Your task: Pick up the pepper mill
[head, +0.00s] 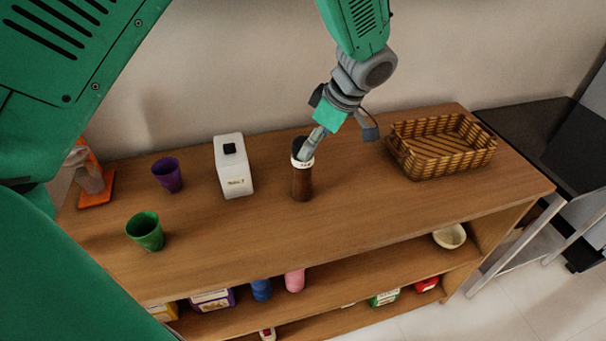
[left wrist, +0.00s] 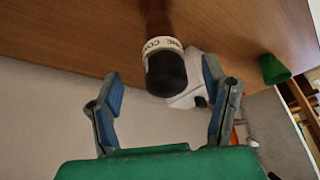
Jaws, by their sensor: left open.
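The pepper mill (head: 302,183) stands upright on the wooden table, with a brown body, a white lettered band and a black top. My left gripper (head: 338,138) is at the height of its top, and one finger partly covers the top in the head view. In the left wrist view, the mill (left wrist: 165,70) shows with its black top towards me, between the spread fingers of my left gripper (left wrist: 160,75). The gripper is open and empty, and I see no clear contact. My right gripper is not in view.
A white box-shaped container (head: 232,167) stands left of the mill, with a purple cup (head: 168,175) and a green cup (head: 145,232) further left. A wicker basket (head: 440,145) stands at the right. The tabletop (head: 330,235) in front of the mill is clear.

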